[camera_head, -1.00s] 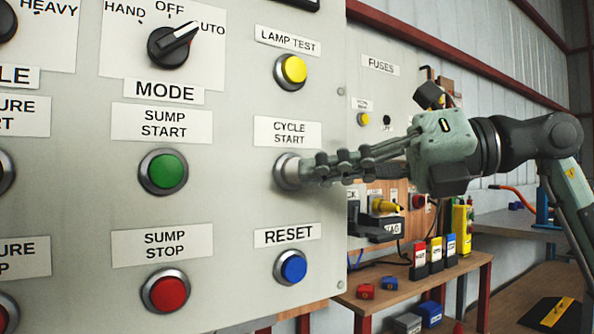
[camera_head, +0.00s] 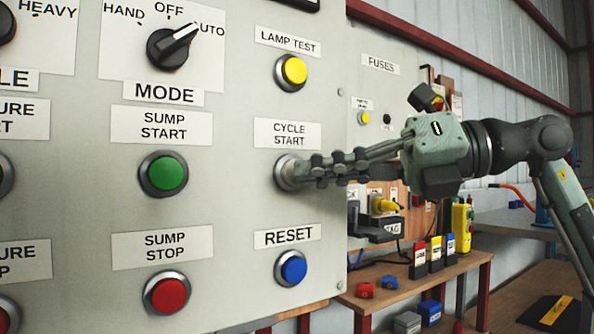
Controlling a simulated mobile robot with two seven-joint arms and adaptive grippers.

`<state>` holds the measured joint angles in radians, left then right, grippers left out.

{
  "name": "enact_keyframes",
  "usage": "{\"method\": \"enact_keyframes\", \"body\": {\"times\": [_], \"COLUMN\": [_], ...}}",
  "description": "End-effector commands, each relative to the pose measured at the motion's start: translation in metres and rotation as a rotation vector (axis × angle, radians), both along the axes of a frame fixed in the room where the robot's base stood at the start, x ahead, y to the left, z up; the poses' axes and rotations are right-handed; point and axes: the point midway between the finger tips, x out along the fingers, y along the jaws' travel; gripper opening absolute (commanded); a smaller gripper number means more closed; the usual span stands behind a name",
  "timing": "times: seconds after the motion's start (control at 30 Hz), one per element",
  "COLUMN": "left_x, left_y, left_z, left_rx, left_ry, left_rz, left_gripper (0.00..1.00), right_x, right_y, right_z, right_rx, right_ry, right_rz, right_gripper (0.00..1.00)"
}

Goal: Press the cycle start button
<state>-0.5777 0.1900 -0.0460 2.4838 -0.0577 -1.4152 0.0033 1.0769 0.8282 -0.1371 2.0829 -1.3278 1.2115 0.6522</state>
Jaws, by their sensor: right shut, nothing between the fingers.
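The cycle start button (camera_head: 285,173) sits under the "CYCLE START" label (camera_head: 287,133) on the grey control panel (camera_head: 230,215). Only its silver ring shows at the left; the fingers cover its middle. My right gripper (camera_head: 300,172) comes in from the right, shut and empty, its fingertips at the button. I cannot tell how far the button is pressed in. My left gripper is not in view.
The yellow lamp test button (camera_head: 292,71) is above and the blue reset button (camera_head: 291,269) below. The green sump start button (camera_head: 164,174) and red sump stop button (camera_head: 167,293) are to the left. A wooden bench (camera_head: 400,297) stands behind at the right.

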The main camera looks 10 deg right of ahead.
Motion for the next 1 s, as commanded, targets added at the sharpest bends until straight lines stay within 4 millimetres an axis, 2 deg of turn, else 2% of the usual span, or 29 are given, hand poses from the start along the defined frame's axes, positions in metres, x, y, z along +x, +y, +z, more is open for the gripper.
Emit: {"method": "enact_keyframes", "body": {"times": [1.0], "left_x": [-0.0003], "left_y": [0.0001], "left_z": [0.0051], "left_rx": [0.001], "left_ry": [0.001], "left_rz": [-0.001], "left_gripper": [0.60], "right_x": [0.0094], "right_y": [0.0033], "right_z": [0.0004], "right_rx": [0.001], "right_ry": [0.000], "right_rz": [-0.001], "right_gripper": [0.00]}}
